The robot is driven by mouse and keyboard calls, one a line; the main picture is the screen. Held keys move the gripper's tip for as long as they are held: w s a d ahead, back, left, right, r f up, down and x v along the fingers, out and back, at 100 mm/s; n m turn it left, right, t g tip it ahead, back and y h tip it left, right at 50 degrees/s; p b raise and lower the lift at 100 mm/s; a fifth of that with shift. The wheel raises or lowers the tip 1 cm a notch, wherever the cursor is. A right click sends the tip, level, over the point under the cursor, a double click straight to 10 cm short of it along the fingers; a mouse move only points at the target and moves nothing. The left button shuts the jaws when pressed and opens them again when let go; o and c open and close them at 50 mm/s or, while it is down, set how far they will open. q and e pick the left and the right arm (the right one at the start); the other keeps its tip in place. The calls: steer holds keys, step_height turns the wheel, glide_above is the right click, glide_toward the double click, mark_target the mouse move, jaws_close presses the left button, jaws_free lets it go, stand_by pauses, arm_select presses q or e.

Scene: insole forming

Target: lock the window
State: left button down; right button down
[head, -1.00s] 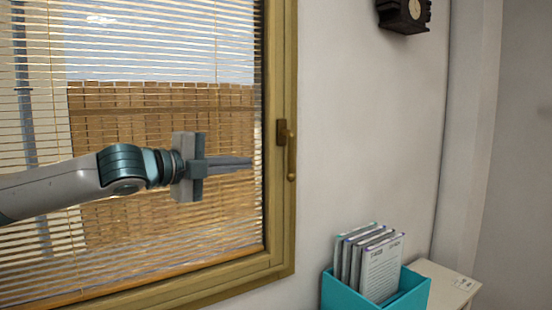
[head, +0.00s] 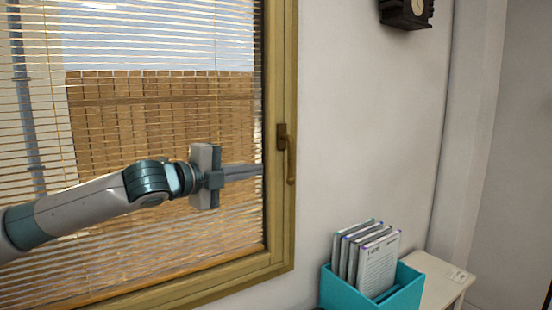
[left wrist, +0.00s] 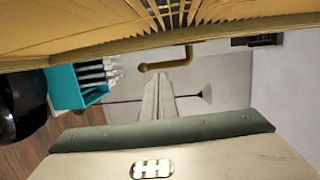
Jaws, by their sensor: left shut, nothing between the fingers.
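The window (head: 281,220) has a brass-coloured frame and slatted blinds over its glass. Its brass handle (head: 289,160) sits on the right side of the frame, with the lever hanging down from a dark mount. My left gripper (head: 258,170) is shut and empty. In the head view its fingertips point right and end just left of the lever. In the left wrist view the handle (left wrist: 168,62) shows beyond the tips of the shut fingers (left wrist: 160,75), with a gap that looks small. My right gripper is not in view.
A teal box (head: 345,296) holding several booklets (head: 372,258) stands on a white side table (head: 447,280) at the lower right.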

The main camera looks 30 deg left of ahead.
arm_select(q)
steer(key=shift+p+x, duration=3.45)
steer(key=shift+x, duration=0.6)
steer(key=shift+d, duration=0.25)
steer(key=b, duration=0.1)
steer(key=t+b, duration=0.1)
steer(key=b, duration=0.1)
steer(key=shift+w+f, duration=0.15)
steer(key=shift+w, duration=0.2)
